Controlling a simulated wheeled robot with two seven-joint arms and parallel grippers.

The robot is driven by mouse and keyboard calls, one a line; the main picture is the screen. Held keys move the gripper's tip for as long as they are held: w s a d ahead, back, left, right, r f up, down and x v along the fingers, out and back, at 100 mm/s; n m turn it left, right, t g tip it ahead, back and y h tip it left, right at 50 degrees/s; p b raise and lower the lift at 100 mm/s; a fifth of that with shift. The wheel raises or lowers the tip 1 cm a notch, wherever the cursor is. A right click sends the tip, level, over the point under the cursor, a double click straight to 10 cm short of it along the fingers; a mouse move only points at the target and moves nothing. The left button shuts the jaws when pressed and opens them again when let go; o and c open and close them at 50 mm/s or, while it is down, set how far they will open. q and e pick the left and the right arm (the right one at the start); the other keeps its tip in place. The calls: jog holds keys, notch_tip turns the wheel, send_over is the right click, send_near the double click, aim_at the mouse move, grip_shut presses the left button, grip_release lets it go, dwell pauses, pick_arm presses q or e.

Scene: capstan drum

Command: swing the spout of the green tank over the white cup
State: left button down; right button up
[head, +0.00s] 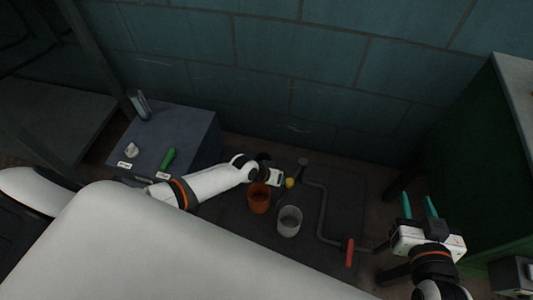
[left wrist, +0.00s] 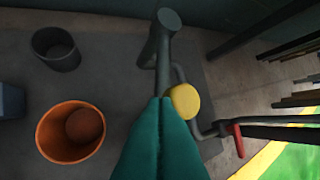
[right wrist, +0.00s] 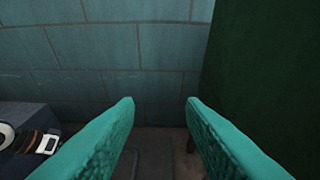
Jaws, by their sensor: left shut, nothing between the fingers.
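A white cup (head: 290,222) stands on the dark floor mat, beside an orange cup (head: 259,198). The orange cup (left wrist: 70,130) shows in the left wrist view with a round ball-like thing inside. A grey bent pipe (head: 321,205) with a red handle (head: 349,253) runs right of the cups. A yellow round piece (left wrist: 185,101) sits by it. A large dark green body (head: 460,150) stands at the right; I cannot make out a spout on it. My left gripper (left wrist: 165,100) is shut, its tips close to the yellow piece; contact is unclear. My right gripper (head: 419,206) is open and empty.
A grey-blue table (head: 190,128) at the left bears a green object (head: 168,160) and small items. A dark grey cup (left wrist: 56,48) stands beyond the orange one in the left wrist view. A tiled wall (head: 300,90) closes the back.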

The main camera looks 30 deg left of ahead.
pick_arm(q)
jog(key=d+p, duration=0.1)
jog(key=d+n+p, duration=0.1)
jog(key=shift+s+d+p, duration=0.3)
jog(key=shift+p, duration=0.1)
jog(key=shift+d, duration=0.15)
pick_arm(e)
jog(key=s+d+f+g+h, duration=0.1)
jog(key=s+d+f+g, duration=0.1)
jog(key=s+f+g, duration=0.2)
jog(key=s+d+f+g+h, duration=0.1)
jog(key=s+f+g, duration=0.3)
jog(key=s, duration=0.4)
jog(key=shift+d+m+g+h, duration=0.3)
jog(key=shift+d+g, duration=0.4)
jog(key=shift+d, duration=0.1)
